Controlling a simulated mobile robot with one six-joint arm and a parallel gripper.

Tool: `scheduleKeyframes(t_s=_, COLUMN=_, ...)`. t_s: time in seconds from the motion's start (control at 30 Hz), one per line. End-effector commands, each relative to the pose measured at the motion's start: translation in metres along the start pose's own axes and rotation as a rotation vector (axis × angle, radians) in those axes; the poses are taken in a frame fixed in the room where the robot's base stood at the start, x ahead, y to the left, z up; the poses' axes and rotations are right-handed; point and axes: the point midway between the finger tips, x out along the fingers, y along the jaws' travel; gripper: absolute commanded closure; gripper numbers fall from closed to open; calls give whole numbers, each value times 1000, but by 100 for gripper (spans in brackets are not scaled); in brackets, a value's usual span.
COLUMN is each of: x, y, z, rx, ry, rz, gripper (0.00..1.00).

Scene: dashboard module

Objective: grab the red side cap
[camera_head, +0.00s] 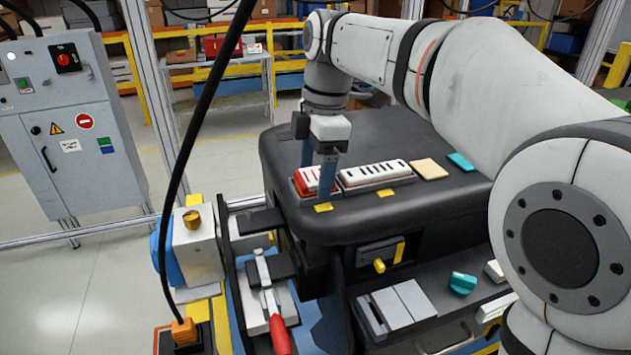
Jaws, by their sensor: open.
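The red side cap (301,185) is a small red piece with a white slotted top, seated at the left end of the row on the black dashboard module (375,225). My gripper (318,182) points down right over this end of the row. Its blue fingers are apart and partly cover the cap. I cannot tell whether the fingers touch it or stand around it.
A white slotted vent (376,174) lies close on the right, then a beige tile (429,169) and a teal piece (460,161). Yellow tabs (323,207) sit in front. A red-handled clamp (278,333) and a black cable (190,140) are at left.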

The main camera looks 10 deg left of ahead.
Motion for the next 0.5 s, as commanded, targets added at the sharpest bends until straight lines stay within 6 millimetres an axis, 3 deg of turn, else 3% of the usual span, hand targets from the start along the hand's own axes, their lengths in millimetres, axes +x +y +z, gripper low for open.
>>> scheduleKeyframes(t_s=0.1, x=0, y=0, z=0, rx=0, ry=0, rz=0, gripper=24)
scheduleKeyframes(t_s=0.5, x=0, y=0, z=0, rx=-1, ry=0, rz=0, gripper=56)
